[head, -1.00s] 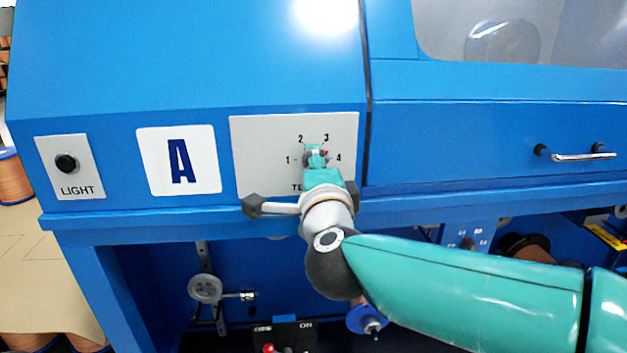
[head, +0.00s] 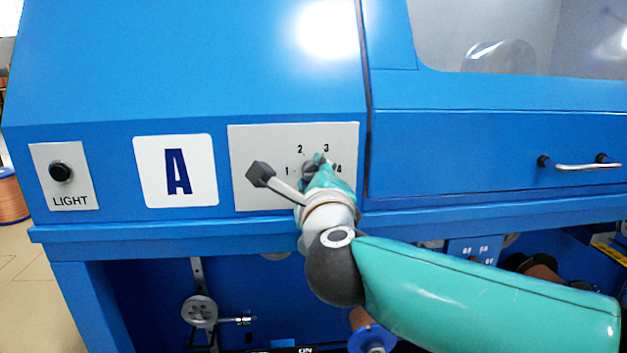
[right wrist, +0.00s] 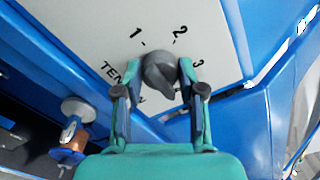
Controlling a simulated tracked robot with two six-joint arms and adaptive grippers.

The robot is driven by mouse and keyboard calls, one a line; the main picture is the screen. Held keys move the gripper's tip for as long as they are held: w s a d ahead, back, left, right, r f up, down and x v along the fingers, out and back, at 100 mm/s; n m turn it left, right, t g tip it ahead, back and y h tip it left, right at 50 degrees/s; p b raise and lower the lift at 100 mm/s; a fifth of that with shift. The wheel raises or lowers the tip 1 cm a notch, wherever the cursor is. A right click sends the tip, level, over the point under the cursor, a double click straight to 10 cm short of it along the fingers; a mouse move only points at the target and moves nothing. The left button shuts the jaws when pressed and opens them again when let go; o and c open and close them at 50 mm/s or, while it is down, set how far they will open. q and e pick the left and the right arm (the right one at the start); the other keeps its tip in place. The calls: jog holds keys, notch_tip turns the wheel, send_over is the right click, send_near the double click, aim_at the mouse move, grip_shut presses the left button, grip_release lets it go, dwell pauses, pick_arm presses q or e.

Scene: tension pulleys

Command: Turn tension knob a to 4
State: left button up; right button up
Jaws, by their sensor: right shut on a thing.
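Tension knob a (head: 308,170) is a dark round knob on a pale panel marked 1, 2, 3 and 4. In the head view my right gripper (head: 320,165) partly covers it, close to the 4. In the right wrist view the grey knob (right wrist: 159,70) sits between the two teal fingers of my right gripper (right wrist: 158,84), which is shut on it. The numbers 1, 2 and 3 show around it there. I cannot tell exactly which number the knob points to. My left gripper is not in view.
The pale panel (head: 245,190) sits on a blue machine front, with a sign A (head: 176,171) and a LIGHT button (head: 61,172) at left. A ledge (head: 120,231) runs below the panel. A metal handle (head: 588,167) sticks out at right.

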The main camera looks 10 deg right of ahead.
jog(key=shift+f, duration=0.3)
jog(key=o, duration=1.1)
jog(key=shift+w, duration=0.1)
jog(key=shift+o, duration=0.2)
jog(key=shift+r, duration=0.15)
jog(key=s, duration=1.2)
jog(key=shift+a, duration=0.15)
